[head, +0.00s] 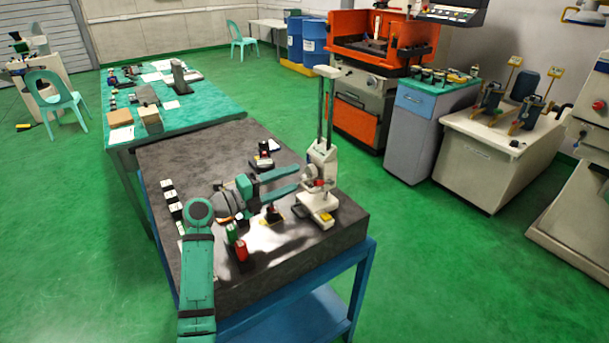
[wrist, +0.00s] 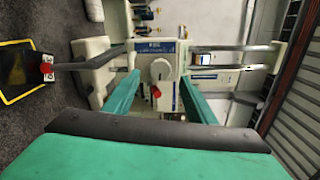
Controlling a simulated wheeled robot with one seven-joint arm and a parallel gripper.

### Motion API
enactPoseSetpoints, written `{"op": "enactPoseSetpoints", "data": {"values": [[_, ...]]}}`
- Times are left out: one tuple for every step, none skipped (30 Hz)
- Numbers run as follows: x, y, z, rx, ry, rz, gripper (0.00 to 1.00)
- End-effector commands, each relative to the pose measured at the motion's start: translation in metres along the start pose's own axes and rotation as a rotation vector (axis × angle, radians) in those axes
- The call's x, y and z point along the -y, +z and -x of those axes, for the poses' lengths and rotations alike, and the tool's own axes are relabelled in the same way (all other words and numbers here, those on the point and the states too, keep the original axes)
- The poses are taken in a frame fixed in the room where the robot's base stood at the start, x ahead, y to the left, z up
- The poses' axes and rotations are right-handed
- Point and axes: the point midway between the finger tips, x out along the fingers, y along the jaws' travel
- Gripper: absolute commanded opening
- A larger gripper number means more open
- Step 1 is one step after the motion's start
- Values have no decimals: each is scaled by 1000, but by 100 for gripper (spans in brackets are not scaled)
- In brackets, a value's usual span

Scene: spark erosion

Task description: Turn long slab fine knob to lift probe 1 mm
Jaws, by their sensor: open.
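A cream measuring stand (head: 320,158) with two tall posts stands upright on the dark slab (head: 205,155). Its round pale knob (wrist: 160,70) faces me in the wrist view, with a small red knob (wrist: 155,91) beside it. My gripper (head: 299,178) is open, its green fingers pointing at the stand. In the wrist view the fingertips of my gripper (wrist: 159,77) lie on either side of the pale knob. I cannot tell whether they touch it. The probe cannot be made out clearly.
Green and red blocks (head: 236,243), a dark piece on a yellow-edged plate (head: 272,213) and a small dark device (head: 263,157) sit on the slab near my arm. Pale blocks (head: 171,200) line its left side. A green-topped table (head: 210,101) adjoins behind.

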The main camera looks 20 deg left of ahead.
Motion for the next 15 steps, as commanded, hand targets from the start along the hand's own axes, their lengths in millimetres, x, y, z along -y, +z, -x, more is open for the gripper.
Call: {"op": "enactPoseSetpoints", "data": {"values": [[0,-1,-9,-3,0,0,51],[0,-1,-14,-2,-1,0,51],[0,0,-20,-2,-1,1,51],[1,0,-24,-2,-2,1,51],[1,-1,-28,-2,-2,1,51],[1,-1,-34,-3,-2,0,51],[1,-1,-38,-3,-3,0,51],[2,-1,-41,-3,-3,0,51],[1,-2,-45,-4,-3,1,51],[1,-2,-48,-4,-3,1,51],[1,-2,-50,-5,-3,1,51],[1,-2,-52,-5,-3,1,51],[1,-3,-54,-5,-3,1,51],[1,-3,-54,-5,-3,1,51],[1,-3,-55,-5,-3,1,51]]}}
